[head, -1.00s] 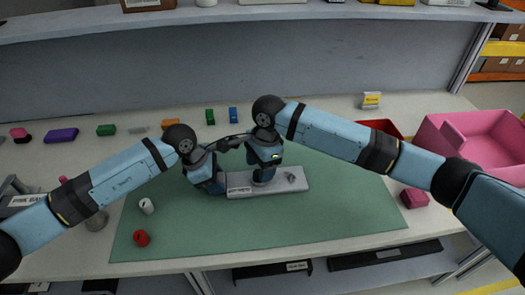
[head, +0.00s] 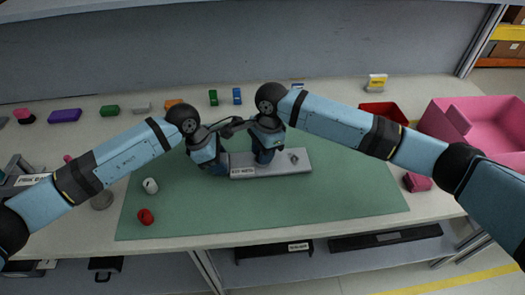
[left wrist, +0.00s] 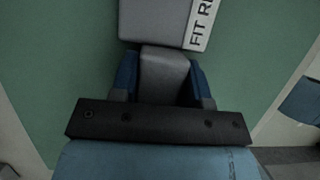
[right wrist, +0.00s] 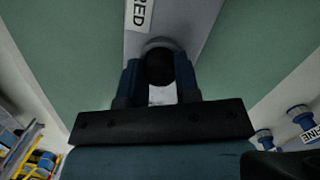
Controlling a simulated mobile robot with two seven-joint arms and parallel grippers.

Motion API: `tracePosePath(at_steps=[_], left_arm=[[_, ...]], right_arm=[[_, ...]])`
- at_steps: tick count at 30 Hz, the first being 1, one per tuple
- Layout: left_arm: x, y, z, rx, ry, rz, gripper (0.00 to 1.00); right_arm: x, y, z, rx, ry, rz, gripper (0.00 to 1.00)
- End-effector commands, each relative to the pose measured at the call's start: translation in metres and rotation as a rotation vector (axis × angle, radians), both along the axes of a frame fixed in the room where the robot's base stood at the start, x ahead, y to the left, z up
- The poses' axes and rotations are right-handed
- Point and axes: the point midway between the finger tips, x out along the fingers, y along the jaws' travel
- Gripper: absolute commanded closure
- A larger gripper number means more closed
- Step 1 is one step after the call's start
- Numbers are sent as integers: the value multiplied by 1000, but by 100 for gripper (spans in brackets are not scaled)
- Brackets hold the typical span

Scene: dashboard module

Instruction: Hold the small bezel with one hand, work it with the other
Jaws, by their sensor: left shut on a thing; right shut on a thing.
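The small bezel (head: 284,168) is a flat grey plate with a white label, lying on the green mat (head: 330,200). My left gripper (head: 222,168) is shut on the bezel's left end; the left wrist view shows its blue fingers (left wrist: 163,72) on either side of a grey tab (left wrist: 165,80). My right gripper (head: 264,161) is over the plate's middle. In the right wrist view its fingers (right wrist: 158,66) are shut on a dark round piece (right wrist: 159,68) standing in a grey ring. A small grey fitting (head: 294,159) sits on the plate to the right.
A white cylinder (head: 150,185) and a red one (head: 146,216) stand at the mat's left. Several coloured blocks line the table's back. A red tray (head: 385,111), a pink bin (head: 480,115) and a pink block (head: 417,182) are at the right. The mat's front is clear.

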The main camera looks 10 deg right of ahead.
Motion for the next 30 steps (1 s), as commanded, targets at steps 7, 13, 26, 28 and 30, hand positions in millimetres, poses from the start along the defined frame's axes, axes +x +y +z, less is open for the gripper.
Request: tracePosePath(at_steps=[7, 13, 26, 28, 30], left_arm=[[0, 0, 0, 0, 0, 0, 96], [0, 0, 0, 0, 0, 0, 96], [0, 0, 0, 0, 0, 0, 96], [0, 0, 0, 0, 0, 0, 96], [0, 0, 0, 0, 0, 0, 96]], right_arm=[[0, 0, 7, 0, -1, 0, 92], [0, 0, 24, 1, -1, 0, 92], [0, 0, 56, 1, -1, 1, 92], [0, 0, 59, 1, -1, 1, 92], [0, 0, 61, 1, 0, 0, 92]])
